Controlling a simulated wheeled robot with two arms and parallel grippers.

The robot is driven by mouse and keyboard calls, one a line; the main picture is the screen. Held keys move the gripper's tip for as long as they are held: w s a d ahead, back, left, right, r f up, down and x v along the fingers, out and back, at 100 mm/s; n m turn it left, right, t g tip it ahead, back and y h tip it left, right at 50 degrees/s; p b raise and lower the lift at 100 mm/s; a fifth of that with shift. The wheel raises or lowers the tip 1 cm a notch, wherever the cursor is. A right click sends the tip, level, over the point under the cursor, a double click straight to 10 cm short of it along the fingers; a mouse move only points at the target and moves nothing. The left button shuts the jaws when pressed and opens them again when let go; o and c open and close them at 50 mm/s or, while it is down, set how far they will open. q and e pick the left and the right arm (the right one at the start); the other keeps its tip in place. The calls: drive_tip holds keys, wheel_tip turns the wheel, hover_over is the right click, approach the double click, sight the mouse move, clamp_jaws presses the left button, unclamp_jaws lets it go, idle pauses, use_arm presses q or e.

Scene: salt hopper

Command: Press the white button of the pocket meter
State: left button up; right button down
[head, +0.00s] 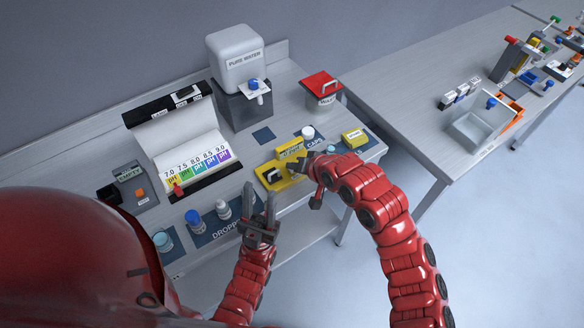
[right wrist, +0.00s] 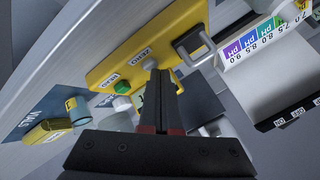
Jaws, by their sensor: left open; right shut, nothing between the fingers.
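The pocket meter is a yellow panel (right wrist: 165,40) with ZERO and READ labels in the right wrist view; in the head view the yellow body (head: 284,184) stands near the table's front edge. The white button (right wrist: 150,62) is by the ZERO label, partly hidden by my fingertips. A green button (right wrist: 122,87) is by the READ label. My right gripper (right wrist: 158,78) is shut and empty, its tips right at the white button; whether they touch I cannot tell. It also shows in the head view (head: 307,164). My left gripper (head: 260,192) is open and empty, at the table's front edge.
A pH chart (head: 196,165) and dropper bottles (head: 222,209) are on the left. A white water tank (head: 235,60) and a red-lidded bin (head: 320,88) stand behind. A small yellow box (head: 354,138) lies to the right. A second table is at the far right.

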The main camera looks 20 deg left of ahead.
sight(294, 174)
idle(0.5)
drive_tip(key=shift+r+p, duration=0.55)
drive_tip(key=shift+r, duration=0.3)
wheel_tip(294, 174, up, 5)
drive_tip(key=shift+p, duration=1.25)
